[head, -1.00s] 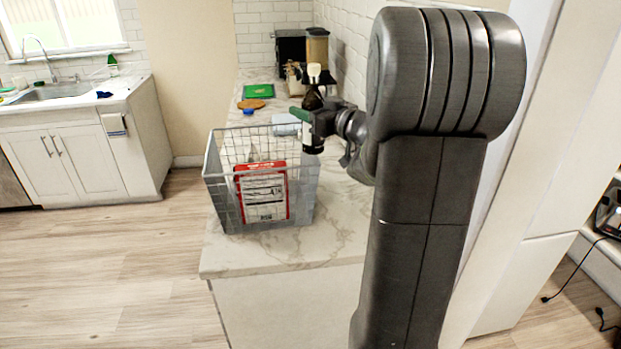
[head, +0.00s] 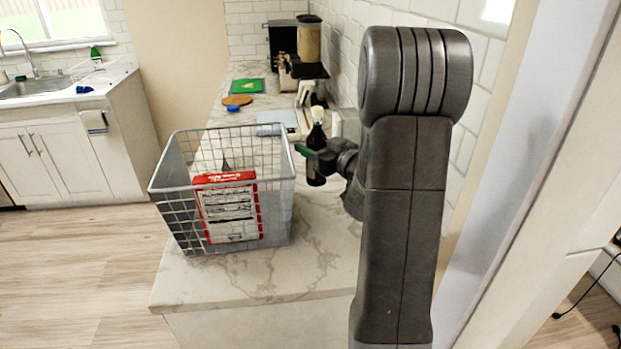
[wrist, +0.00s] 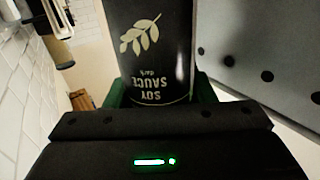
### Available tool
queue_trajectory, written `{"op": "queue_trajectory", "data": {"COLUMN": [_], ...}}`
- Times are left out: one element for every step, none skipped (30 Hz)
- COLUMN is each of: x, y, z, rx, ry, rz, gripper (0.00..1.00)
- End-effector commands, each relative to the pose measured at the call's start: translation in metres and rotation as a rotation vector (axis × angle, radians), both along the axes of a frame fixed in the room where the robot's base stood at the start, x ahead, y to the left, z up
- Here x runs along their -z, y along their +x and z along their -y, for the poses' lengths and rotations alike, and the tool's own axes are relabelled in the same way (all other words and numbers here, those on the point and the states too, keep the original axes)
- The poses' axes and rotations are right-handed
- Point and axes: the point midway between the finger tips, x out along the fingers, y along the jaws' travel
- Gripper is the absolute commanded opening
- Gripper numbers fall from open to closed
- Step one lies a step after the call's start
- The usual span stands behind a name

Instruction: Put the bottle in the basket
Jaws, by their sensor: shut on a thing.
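The dark soy sauce bottle (head: 318,134) with a pale cap stands upright in my gripper (head: 310,154). The gripper is shut around its body. In the wrist view the bottle (wrist: 155,45) fills the middle, its "soy sauce" label upside down between the green-edged fingers. The grey wire basket (head: 165,172) sits on the counter, left of the bottle. The bottle appears just outside the basket's right side. I cannot tell whether its base touches the counter. My arm hides part of the counter behind it.
A red and white box (head: 228,208) stands inside the basket, with room around it. A tiled wall (head: 345,50) bounds the right.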

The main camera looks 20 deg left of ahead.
Motion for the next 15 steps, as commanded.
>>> {"op": "queue_trajectory", "data": {"x": [0.013,0.018,0.026,0.031,0.035,0.039,0.042,0.044,0.047,0.048,0.049,0.050,0.052,0.054,0.058], "y": [0.000,0.000,0.000,0.000,0.000,0.000,0.000,0.000,0.000,0.000,0.000,0.000,0.000,0.000,0.000], "z": [0.000,-0.001,-0.001,0.000,0.000,-0.001,-0.001,-0.001,-0.001,-0.001,-0.001,0.000,0.000,0.000,0.000], "rx": [-0.001,-0.002,-0.001,0.000,-0.001,-0.001,-0.001,-0.001,-0.002,-0.002,-0.002,-0.001,-0.001,-0.001,-0.001], "ry": [0.000,0.000,0.000,0.001,0.001,0.000,0.001,0.001,0.002,0.002,0.002,0.002,0.001,0.001,0.001], "rz": [-0.005,-0.003,-0.003,-0.002,-0.003,-0.001,0.000,0.000,0.001,0.001,0.002,0.002,0.002,0.002,0.000], "gripper": [0.10,0.10,0.10,0.10,0.10,0.10,0.10,0.10,0.10,0.10,0.10,0.10,0.10,0.10,0.10]}}
